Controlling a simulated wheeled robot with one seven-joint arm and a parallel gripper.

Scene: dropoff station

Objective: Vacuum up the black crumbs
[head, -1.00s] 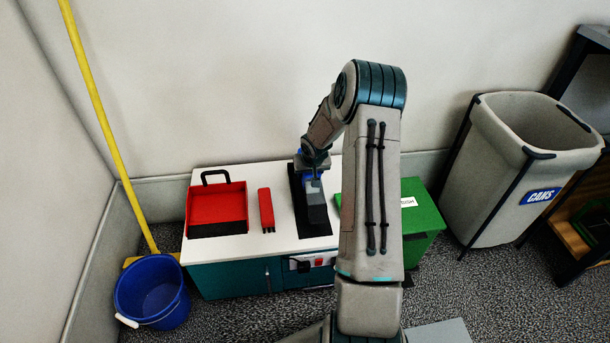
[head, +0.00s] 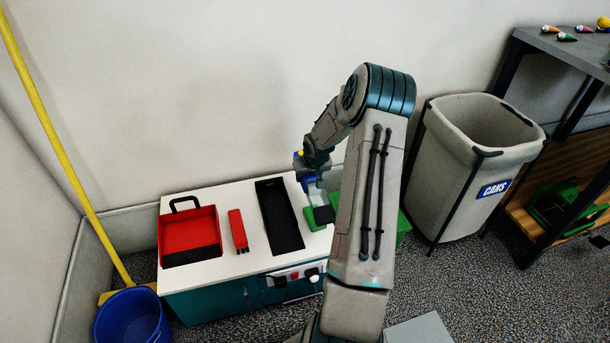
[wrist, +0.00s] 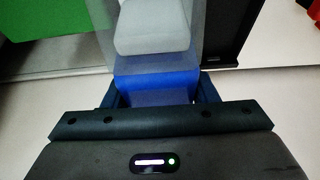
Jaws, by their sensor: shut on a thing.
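My gripper (head: 309,176) is shut on a handheld vacuum, blue near my fingers with a grey and clear body (head: 318,199). I hold it above the right part of the white-topped cabinet, right of an empty black tray (head: 279,216). In the wrist view the vacuum's blue part (wrist: 157,86) sits between my fingers, and its grey and clear body (wrist: 152,25) extends away toward the top. The vacuum's far end is cut off there. I cannot make out any black crumbs in either view.
A red dustpan (head: 190,232) and a red brush (head: 237,230) lie on the cabinet top (head: 208,271). A green bin (head: 403,231) is partly behind my arm. A blue bucket (head: 130,318), a yellow-handled broom (head: 62,150), a CANS bin (head: 465,165) and a dark shelf (head: 565,50) stand around.

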